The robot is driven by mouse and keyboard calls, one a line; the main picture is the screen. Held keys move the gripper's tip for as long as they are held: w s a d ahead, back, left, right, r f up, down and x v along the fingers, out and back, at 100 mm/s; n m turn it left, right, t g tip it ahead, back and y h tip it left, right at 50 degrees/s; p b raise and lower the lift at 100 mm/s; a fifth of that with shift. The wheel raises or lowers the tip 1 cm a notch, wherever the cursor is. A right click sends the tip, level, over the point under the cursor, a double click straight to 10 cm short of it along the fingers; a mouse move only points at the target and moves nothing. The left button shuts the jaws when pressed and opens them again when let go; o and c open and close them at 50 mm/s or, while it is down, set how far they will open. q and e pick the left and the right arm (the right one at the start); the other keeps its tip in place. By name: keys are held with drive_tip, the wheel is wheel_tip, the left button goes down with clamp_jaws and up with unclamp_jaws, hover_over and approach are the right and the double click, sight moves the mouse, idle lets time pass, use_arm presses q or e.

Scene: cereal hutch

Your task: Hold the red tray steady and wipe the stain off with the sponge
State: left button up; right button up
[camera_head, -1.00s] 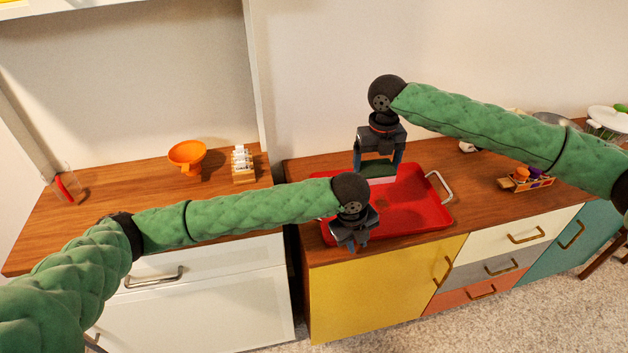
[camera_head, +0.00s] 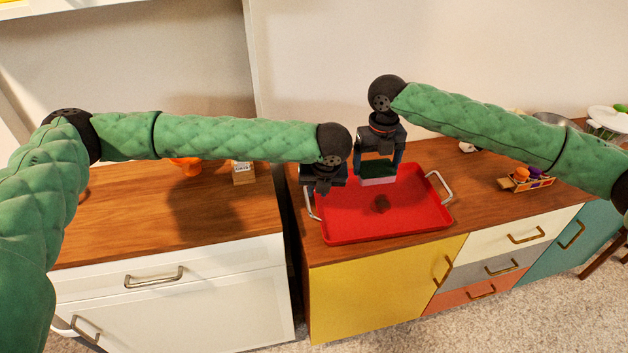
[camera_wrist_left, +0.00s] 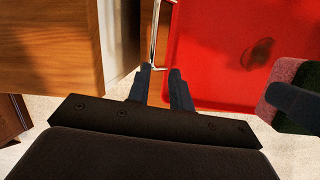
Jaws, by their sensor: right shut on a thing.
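The red tray (camera_head: 420,210) lies on the wooden counter, with a metal handle at each end. A dark brown stain (camera_head: 382,203) is on its floor near the middle; it also shows in the left wrist view (camera_wrist_left: 257,53). My right gripper (camera_head: 380,160) is shut on the sponge (camera_head: 378,181), green above and pale pink below, held over the tray's back part behind the stain. Whether the sponge touches the tray is unclear. My left gripper (camera_wrist_left: 161,73) is open and empty, its fingers pointing at the left handle (camera_wrist_left: 156,30), which lies just ahead between the fingertips.
A gap separates the left counter (camera_head: 160,225) from the tray's cabinet (camera_head: 385,285). An orange bowl and a small white item are partly hidden behind my left arm. A small wooden box of colored items (camera_head: 527,179) stands right of the tray.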

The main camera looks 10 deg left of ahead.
sight(307, 196)
use_arm(q)
drive_tip(key=shift+t+y, duration=0.3)
drive_tip(key=shift+t, duration=0.2)
drive_tip(key=x, duration=0.4)
drive_tip(key=w+a+x, duration=0.1)
drive_tip(key=x, duration=0.3)
drive_tip(key=w+r+x, duration=0.1)
drive_tip(key=x, duration=0.3)
drive_tip(key=shift+s+a, duration=0.1)
drive_tip(key=shift+a, duration=0.1)
clamp_jaws()
